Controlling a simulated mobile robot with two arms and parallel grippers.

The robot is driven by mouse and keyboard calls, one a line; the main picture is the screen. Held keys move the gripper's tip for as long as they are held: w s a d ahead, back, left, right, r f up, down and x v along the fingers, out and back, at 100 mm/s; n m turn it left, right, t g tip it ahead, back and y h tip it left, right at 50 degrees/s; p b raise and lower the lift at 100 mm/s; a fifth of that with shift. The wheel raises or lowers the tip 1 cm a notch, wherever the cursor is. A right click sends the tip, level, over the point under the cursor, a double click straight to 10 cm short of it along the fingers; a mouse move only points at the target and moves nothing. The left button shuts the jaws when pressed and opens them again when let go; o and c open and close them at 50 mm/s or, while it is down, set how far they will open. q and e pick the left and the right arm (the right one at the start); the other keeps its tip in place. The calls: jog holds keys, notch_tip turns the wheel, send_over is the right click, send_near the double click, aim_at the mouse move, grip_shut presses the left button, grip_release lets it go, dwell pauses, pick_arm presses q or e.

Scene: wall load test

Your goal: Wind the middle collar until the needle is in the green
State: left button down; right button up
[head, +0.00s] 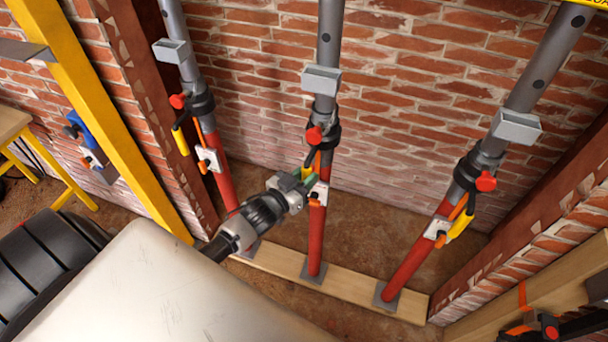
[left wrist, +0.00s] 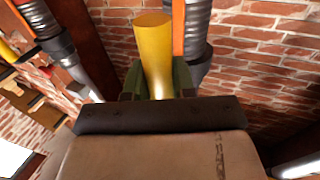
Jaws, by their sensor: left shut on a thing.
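The middle prop has a red lower tube (head: 316,240), a grey upper tube (head: 330,40) and a black collar (head: 325,134) with a red knob. A small white gauge plate (head: 319,193) with an orange part sits below the collar, partly behind my gripper; its needle is too small to read. My left gripper (head: 303,181) is at the middle prop, just below the collar. In the left wrist view its green fingers (left wrist: 157,80) are shut on the collar's yellow handle (left wrist: 156,45), beside the grey threaded screw (left wrist: 197,30).
Similar props stand left (head: 219,180) and right (head: 415,260), with their own collars and yellow handles. All stand on a wooden sole board (head: 345,287) before a brick wall (head: 420,120). A yellow post (head: 92,95) stands at left. A timber beam (head: 550,281) is at lower right.

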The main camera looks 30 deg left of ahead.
pick_arm(q)
jog(key=c, duration=0.9)
grip_release()
jog(key=shift+w, duration=0.1)
jog(key=shift+b+v, duration=1.1)
jog(key=shift+v, duration=4.3)
jog(key=shift+f, duration=0.1)
